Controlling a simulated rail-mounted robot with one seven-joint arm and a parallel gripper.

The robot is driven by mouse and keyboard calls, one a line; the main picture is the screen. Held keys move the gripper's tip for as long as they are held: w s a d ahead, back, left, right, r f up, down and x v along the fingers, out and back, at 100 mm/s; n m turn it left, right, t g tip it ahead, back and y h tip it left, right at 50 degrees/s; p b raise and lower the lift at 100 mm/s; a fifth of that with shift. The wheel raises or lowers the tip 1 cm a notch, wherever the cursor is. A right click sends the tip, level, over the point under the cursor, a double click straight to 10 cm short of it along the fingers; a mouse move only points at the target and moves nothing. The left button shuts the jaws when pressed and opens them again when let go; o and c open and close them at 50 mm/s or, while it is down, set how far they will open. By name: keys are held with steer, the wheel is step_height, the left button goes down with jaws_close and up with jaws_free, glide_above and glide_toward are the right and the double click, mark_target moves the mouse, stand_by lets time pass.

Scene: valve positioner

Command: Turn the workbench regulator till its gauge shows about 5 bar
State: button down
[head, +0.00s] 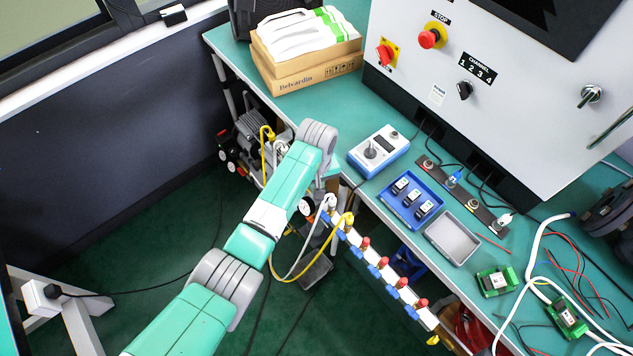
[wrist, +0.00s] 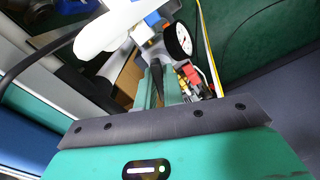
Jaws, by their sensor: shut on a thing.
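The regulator's round gauge (wrist: 178,40) has a white face and black rim and shows just beyond my gripper in the wrist view. Its scale and needle are too small to read. In the head view a small gauge (head: 307,204) shows at the bench's front edge, beside white and blue fittings. My gripper (wrist: 158,84) is shut on a dark part between its fingers, which looks like the regulator's knob and is mostly hidden. In the head view my own arm covers the gripper.
A pipe manifold with red and blue valves (head: 375,258) runs along the bench front, right of my arm. Yellow and white hoses (head: 282,279) loop below. A white-topped blue device (head: 379,150) and blue tray (head: 411,199) stand on the bench. Open floor (head: 170,250) lies left.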

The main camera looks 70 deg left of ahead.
steer(key=c, duration=1.5)
jaws_free()
step_height(320, 180, up, 8)
steer(key=p, duration=0.3)
steer(key=shift+f, duration=0.1)
